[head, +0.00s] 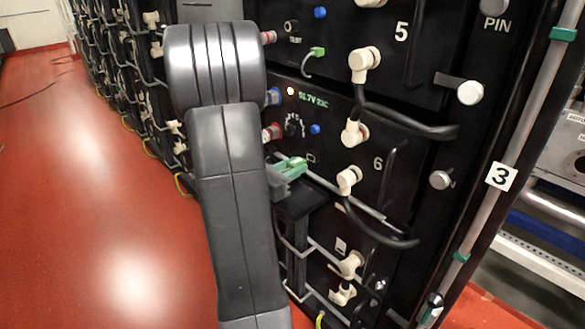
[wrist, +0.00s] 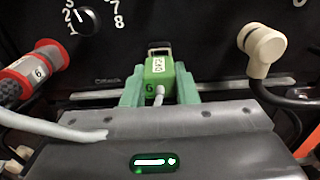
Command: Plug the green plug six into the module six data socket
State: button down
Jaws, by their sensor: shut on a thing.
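The green plug six (wrist: 158,70), marked 6 on its body, is between the pale green fingertips of my gripper (wrist: 160,88), which is shut on it. A grey cable leaves its near end. A dark, light-rimmed opening (wrist: 159,46), seemingly the module six data socket, shows just beyond the plug's front; I cannot tell whether they touch. In the head view the plug (head: 292,164) and my gripper (head: 286,172) are at the left part of the module six front (head: 345,137). A small outlined socket (head: 311,157) shows right of the plug there.
A red-and-grey connector marked 6 (wrist: 32,72) sits left of my gripper. A cream elbow connector (wrist: 263,46) with black cable is at the right. A rotary dial (wrist: 82,18) is above left. Module five (head: 400,70) above has its own green plug (head: 317,52). Red floor (head: 110,200) is clear at left.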

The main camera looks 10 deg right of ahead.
aim_at(301, 163)
jog(key=shift+x, duration=1.5)
dwell(0.3)
jog(key=c, duration=1.1)
grip_release()
jog(key=shift+o, duration=0.2)
jog(key=p+v, duration=0.2)
jog(key=v, duration=1.1)
jog(key=shift+s+a, duration=0.2)
jog(key=shift+a, duration=0.15)
jog(key=shift+d, duration=0.1)
jog(key=shift+b+x, duration=1.25)
jog(key=shift+x, duration=5.45)
